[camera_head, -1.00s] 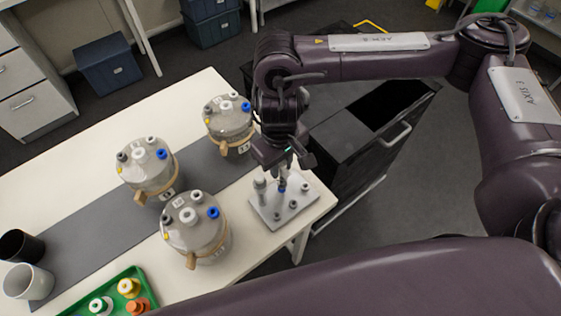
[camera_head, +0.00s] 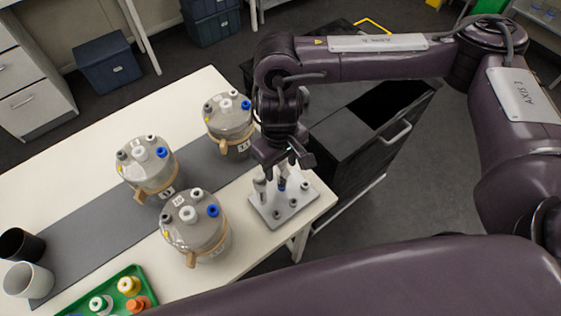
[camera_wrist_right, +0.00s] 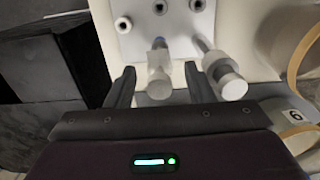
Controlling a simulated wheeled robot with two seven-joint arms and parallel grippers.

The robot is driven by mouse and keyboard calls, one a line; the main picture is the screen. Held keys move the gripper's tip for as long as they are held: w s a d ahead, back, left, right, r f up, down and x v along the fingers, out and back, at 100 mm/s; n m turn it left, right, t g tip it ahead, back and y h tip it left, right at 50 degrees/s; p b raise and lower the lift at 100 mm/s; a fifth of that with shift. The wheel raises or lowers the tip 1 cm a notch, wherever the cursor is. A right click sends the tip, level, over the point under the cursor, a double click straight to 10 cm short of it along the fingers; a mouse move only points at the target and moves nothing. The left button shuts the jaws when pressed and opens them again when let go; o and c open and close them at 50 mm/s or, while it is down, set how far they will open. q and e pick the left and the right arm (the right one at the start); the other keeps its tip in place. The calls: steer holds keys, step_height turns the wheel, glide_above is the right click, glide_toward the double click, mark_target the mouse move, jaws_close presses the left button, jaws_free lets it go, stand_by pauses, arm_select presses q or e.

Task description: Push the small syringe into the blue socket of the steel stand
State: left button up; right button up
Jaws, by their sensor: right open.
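The steel stand (camera_head: 268,214) lies flat near the table's right corner. The small syringe (camera_wrist_right: 159,72) stands in it, between my right gripper's fingers (camera_wrist_right: 160,88) in the right wrist view. A blue patch (camera_head: 281,187) shows at its foot in the head view, fitting the blue socket; how deep the syringe sits cannot be told. My right gripper (camera_head: 283,165) is open above the stand, with gaps beside the syringe. A larger syringe (camera_wrist_right: 222,72) stands just outside the right-hand finger; it also shows in the head view (camera_head: 260,190). My left gripper is not in view.
Several lidded vessels (camera_head: 194,225) stand on the table to the left of the stand. A green tray (camera_head: 88,306) with coloured caps and two cups (camera_head: 28,282) are at the lower left. A black cart (camera_head: 345,150) stands beyond the table's right edge.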

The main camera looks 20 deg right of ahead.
step_height(320, 180, up, 8)
steer(key=shift+f, duration=0.15)
stand_by(0.3)
